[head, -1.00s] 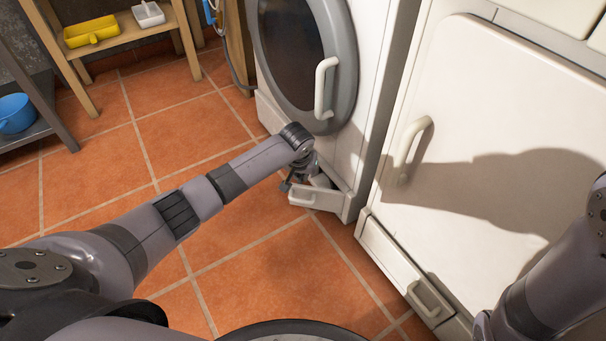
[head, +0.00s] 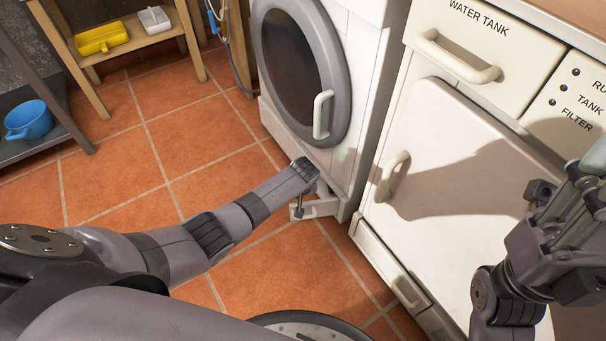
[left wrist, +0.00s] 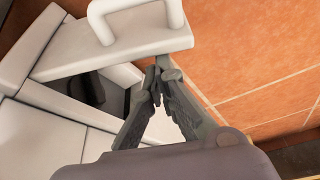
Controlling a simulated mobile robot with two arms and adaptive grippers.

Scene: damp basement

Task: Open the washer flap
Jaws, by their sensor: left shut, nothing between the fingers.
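The white washer (head: 352,100) stands at the upper middle of the head view, its round door shut. Its small flap (head: 322,208) at the lower right corner stands swung out from the front. In the left wrist view the flap (left wrist: 125,45) has a white loop handle, and a dark opening (left wrist: 85,90) shows behind it. My left gripper (left wrist: 158,76) is shut and empty, its tips close to the flap's edge beside the opening; I cannot tell whether they touch. In the head view the left arm partly hides this gripper. My right gripper (head: 572,190) is raised at the right edge, its fingertips unclear.
A white appliance (head: 440,150) marked "WATER TANK" stands right of the washer, with a lower panel (head: 385,262). A wooden shelf (head: 130,42) holds a yellow tray (head: 102,40). A blue pan (head: 30,119) sits on a dark shelf. The tiled floor between is clear.

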